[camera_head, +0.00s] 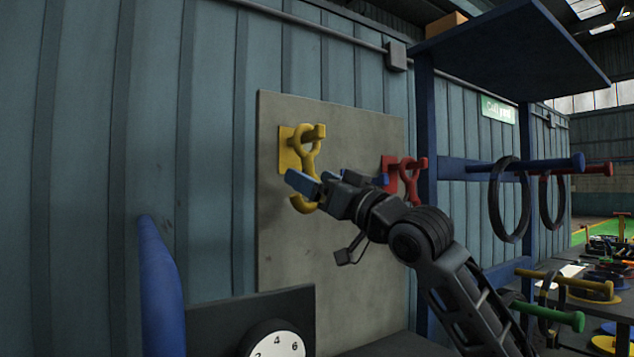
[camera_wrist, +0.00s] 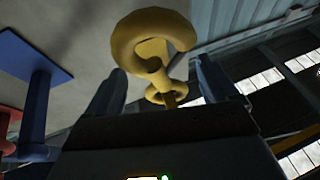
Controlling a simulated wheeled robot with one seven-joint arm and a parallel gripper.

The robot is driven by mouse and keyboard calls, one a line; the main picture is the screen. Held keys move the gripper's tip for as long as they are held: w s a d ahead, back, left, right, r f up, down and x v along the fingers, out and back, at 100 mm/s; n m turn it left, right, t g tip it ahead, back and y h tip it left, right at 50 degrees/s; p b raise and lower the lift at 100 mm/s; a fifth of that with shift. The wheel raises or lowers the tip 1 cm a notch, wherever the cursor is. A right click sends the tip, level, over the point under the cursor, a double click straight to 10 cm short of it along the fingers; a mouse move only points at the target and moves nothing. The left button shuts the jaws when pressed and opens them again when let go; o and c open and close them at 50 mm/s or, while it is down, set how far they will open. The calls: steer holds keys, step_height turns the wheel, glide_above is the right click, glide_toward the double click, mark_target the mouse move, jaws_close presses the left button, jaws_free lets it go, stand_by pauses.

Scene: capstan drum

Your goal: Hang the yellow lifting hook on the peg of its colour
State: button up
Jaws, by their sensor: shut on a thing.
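The yellow lifting hook (camera_head: 306,162) is upright against the grey board, eye up and curved end down. Its eye is at the yellow peg (camera_head: 318,131), which juts from a yellow backplate (camera_head: 288,152); the eye appears to be around the peg. My gripper (camera_head: 311,182) is shut on the lower part of the hook, its blue fingertips on either side of it. In the wrist view the hook's curved end (camera_wrist: 150,28) is near the camera, with the eye (camera_wrist: 166,90) beyond it. The fingers partly hide the hook in the head view.
A red hook (camera_head: 408,180) hangs at a red peg just right on the grey board (camera_head: 340,250). A blue frame with a blue top panel (camera_head: 515,60) and ring-bearing pegs stands at right. A dial (camera_head: 275,343) and a blue post (camera_head: 160,290) are low at left.

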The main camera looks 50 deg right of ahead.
steer(key=shift+r, duration=0.1)
steer(key=o, duration=1.4)
steer(key=shift+c, duration=0.2)
steer(key=b+v, duration=0.2)
steer(key=v, duration=0.6)
